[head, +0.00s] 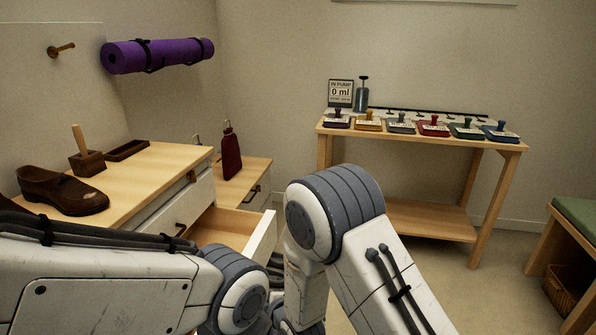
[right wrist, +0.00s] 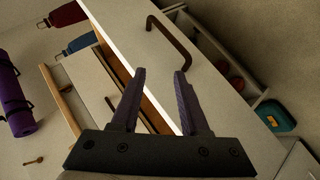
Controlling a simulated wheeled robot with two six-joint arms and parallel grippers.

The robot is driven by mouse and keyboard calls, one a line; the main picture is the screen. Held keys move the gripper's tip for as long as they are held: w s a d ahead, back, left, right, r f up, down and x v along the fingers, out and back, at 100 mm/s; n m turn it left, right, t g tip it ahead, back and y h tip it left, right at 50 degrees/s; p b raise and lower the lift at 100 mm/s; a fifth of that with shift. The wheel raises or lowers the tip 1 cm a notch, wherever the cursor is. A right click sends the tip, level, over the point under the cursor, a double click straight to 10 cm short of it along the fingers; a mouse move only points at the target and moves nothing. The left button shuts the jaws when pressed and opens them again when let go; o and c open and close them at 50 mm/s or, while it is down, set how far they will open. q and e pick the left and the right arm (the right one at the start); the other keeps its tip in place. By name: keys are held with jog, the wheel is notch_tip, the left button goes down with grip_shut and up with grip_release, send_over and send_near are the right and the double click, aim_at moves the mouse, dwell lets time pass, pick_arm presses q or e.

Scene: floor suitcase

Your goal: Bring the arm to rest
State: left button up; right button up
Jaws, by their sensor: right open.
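My right gripper (right wrist: 160,72) is open in the right wrist view, with its two dark fingers apart and nothing between them. A dark bar handle (right wrist: 176,42) on a pale drawer front lies just beyond the fingertips; I see no grip on it. In the head view, both of my arms are bent across the lower part of the picture, and neither gripper shows. My left gripper is in neither view.
An open drawer (head: 226,226) juts from the wooden-topped cabinet (head: 150,160) close to my arms. A brown shoe (head: 62,190) sits on the cabinet.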

jog(key=s+d+r+m+g+h, duration=0.25)
jog(key=s+d+r+m, duration=0.2)
jog(key=s, duration=0.45)
jog(key=s+d+r+m+g+h, duration=0.1)
jog(key=s+d+r+m+g, duration=0.4)
jog(key=s, duration=0.4)
jog(key=s+d+r+m+g+h, duration=0.1)
jog(key=s+d+r+m+g, duration=0.2)
jog(key=s+r, duration=0.55)
pick_arm(q)
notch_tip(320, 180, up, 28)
jog(key=p, duration=2.8)
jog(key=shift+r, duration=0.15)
pick_arm(e)
notch_tip(320, 180, up, 26)
jog(key=s+d+t, duration=0.1)
jog(key=shift+s+d+r, duration=0.2)
jog(key=shift+s+d, duration=0.05)
jog(key=shift+s, duration=0.1)
jog(key=shift+h, duration=0.25)
